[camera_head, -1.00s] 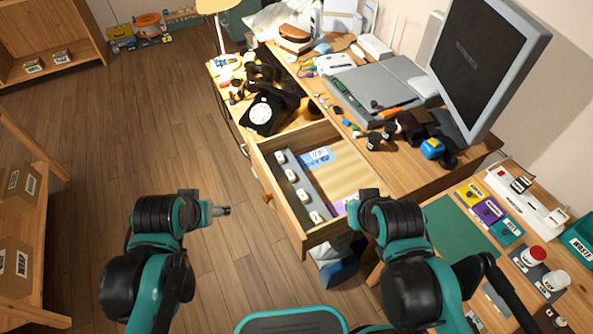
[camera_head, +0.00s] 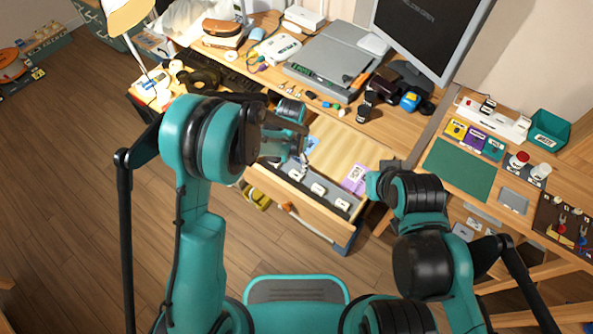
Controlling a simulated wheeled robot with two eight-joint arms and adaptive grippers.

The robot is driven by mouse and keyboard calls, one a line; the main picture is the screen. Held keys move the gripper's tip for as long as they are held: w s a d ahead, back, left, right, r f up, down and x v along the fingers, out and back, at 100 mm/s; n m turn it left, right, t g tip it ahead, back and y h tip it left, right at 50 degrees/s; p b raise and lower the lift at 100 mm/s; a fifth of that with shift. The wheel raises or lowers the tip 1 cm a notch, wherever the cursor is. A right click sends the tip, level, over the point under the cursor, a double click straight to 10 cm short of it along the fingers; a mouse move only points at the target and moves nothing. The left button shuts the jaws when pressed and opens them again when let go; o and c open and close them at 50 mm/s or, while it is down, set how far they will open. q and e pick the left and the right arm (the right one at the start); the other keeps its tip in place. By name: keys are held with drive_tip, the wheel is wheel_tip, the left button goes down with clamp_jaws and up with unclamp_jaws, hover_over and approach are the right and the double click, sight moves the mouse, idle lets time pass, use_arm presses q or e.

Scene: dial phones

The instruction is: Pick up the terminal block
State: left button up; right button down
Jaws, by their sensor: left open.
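The open drawer (camera_head: 294,205) holds a grey strip tray (camera_head: 330,195) with several small white pieces, among them one near the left gripper (camera_head: 297,174), a middle one (camera_head: 318,189) and one at the right (camera_head: 342,204). I cannot tell for sure which thing is the terminal block. My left gripper (camera_head: 302,157) is open, pointing down over the drawer's left part, close above the white pieces. Whether it touches one is unclear. My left arm hides part of the drawer and desk. My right gripper (camera_head: 387,166) is at the drawer's right side; its jaws are too unclear to read.
A purple card (camera_head: 355,178) lies in the drawer's right part. The desk behind carries a grey flat device (camera_head: 338,60), a monitor (camera_head: 425,35) and small loose parts. At the right, a side table has a green mat (camera_head: 459,170) and a green bin (camera_head: 549,133).

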sight(295, 175)
use_arm(q)
drive_tip(key=f, duration=0.1)
drive_tip(key=f+b, duration=0.1)
drive_tip(key=f, duration=0.1)
drive_tip(key=shift+d, duration=0.3)
drive_tip(key=f+b, duration=0.1)
drive_tip(key=f, duration=0.1)
drive_tip(key=f+b, duration=0.1)
drive_tip(key=w+f+b, duration=0.1)
drive_tip(key=f, duration=0.1)
drive_tip(key=shift+f, duration=0.3)
drive_tip(key=shift+r, duration=0.15)
drive_tip(key=c, duration=1)
